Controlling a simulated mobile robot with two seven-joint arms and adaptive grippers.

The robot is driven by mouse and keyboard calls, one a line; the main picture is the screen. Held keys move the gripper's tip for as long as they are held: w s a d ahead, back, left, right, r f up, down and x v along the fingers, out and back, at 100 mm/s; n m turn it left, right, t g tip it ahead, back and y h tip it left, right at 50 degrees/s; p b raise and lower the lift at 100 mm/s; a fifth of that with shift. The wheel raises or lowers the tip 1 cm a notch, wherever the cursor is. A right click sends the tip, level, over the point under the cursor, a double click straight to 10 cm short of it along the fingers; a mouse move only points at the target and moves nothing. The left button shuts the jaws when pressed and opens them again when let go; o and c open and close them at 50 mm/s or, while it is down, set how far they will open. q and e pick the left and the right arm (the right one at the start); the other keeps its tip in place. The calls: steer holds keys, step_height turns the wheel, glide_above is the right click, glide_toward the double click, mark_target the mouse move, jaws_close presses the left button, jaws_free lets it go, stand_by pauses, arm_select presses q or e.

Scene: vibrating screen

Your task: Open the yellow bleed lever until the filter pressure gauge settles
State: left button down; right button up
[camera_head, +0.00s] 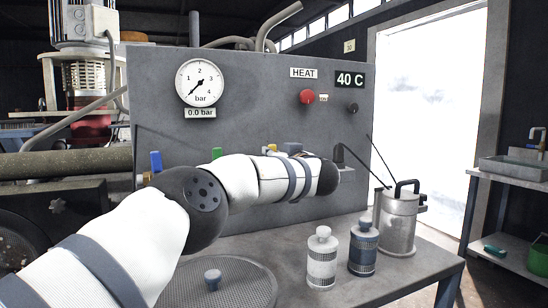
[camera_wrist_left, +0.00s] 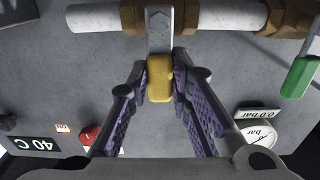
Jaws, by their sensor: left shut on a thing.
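The yellow bleed lever (camera_wrist_left: 159,80) sits on a pipe in the left wrist view, its grip between the two purple-padded fingers of my left gripper (camera_wrist_left: 159,88), which is shut on it. In the head view my left arm crosses in front of the panel and hides most of the lever; only a small yellow bit (camera_head: 272,147) shows above the arm. The round pressure gauge (camera_head: 200,82) has its needle at the low end, and the label below reads 0.0 bar (camera_head: 200,113). My right gripper is not in view.
A blue lever (camera_head: 155,161) and a green lever (camera_head: 217,153) stand left of the yellow one. A red knob (camera_head: 307,96) and a 40 C display (camera_head: 350,79) are on the panel. Two bottles (camera_head: 322,258) (camera_head: 363,245) and a metal can (camera_head: 397,220) stand on the bench at right.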

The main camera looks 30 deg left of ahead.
arm_select(q)
steer(key=shift+f, duration=0.1)
steer(key=c, duration=1.4)
jaws_free()
steer(key=shift+c, duration=0.2)
steer(key=v, duration=1.2)
